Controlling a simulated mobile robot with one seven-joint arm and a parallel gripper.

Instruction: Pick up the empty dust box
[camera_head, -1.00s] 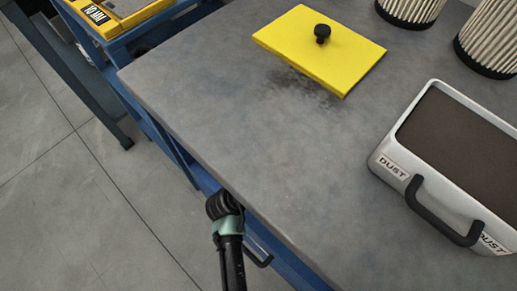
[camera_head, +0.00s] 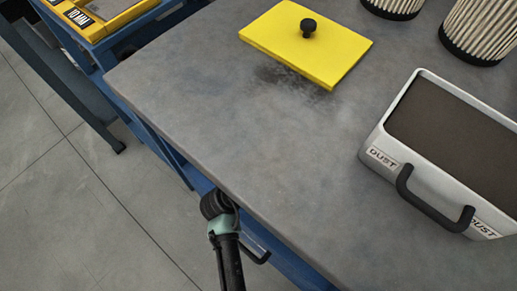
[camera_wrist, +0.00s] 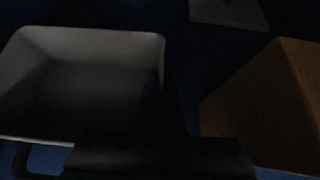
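In the dim wrist view, a pale open box (camera_wrist: 148,40) with a light rim lies at the left. Its inside looks grey and empty, though deep shadow hides part of the floor. A dark handle shows at its lower left. My gripper (camera_wrist: 165,150) is a dark shape at the bottom middle, overlapping the box's near right corner in the picture. Its fingers are too dark to make out, and I cannot tell whether it touches the box. In the head view, another white box marked DUST (camera_head: 410,178) stands on the bench, filled with dark brown material, its black handle facing the front.
The grey bench top (camera_head: 230,140) carries a yellow lid (camera_head: 290,45) with a black knob and two pleated filters (camera_head: 478,30). A yellow-framed item (camera_head: 95,20) sits at the upper left. In the wrist view, an orange-brown block (camera_wrist: 265,105) stands close at the right.

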